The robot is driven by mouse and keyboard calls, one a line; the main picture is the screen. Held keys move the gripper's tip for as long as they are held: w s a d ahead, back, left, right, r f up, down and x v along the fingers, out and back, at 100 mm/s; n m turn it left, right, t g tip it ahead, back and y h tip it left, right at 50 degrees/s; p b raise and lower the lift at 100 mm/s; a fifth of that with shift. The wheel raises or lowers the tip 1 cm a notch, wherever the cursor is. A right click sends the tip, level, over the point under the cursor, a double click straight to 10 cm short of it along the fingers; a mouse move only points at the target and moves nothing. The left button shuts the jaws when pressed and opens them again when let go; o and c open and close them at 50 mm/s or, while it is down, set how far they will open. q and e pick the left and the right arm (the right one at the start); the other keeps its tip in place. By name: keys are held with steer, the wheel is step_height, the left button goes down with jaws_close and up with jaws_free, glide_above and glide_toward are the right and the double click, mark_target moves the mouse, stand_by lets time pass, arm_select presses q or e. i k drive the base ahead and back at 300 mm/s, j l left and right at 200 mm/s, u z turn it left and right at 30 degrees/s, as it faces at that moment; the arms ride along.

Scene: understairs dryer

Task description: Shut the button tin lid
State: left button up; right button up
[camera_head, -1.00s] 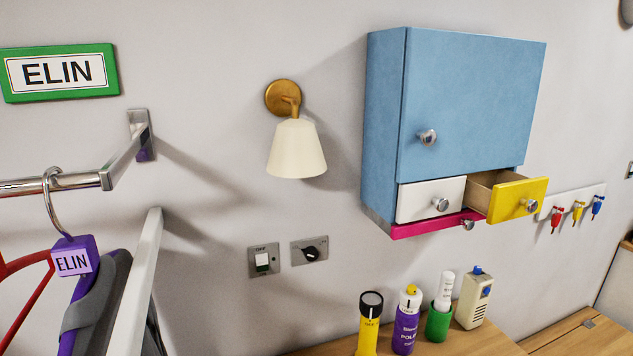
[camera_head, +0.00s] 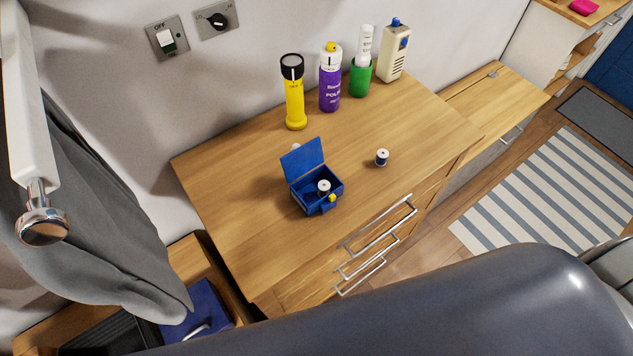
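The button tin is a small blue box (camera_head: 300,199) on the wooden dresser top. Its blue lid (camera_head: 302,158) stands open, raised at the back left side. A white and dark spool (camera_head: 324,187) is in the tin, and a yellow knob or catch (camera_head: 332,198) shows at its front. Another similar spool (camera_head: 381,157) stands on the dresser to the right, apart from the tin. Neither of my grippers is in view.
A yellow torch (camera_head: 295,95), a purple spray can (camera_head: 330,80), a green cup (camera_head: 360,78) with a white tube and a beige device (camera_head: 394,52) line the back of the dresser (camera_head: 235,200). Grey cloth hangs at left. Drawer handles project at the front.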

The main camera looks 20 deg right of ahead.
mark_target(302, 160)
steer(key=l+u, duration=0.35)
steer(key=l, duration=0.45)
steer(key=l+u, duration=0.3)
steer(key=l, duration=0.55)
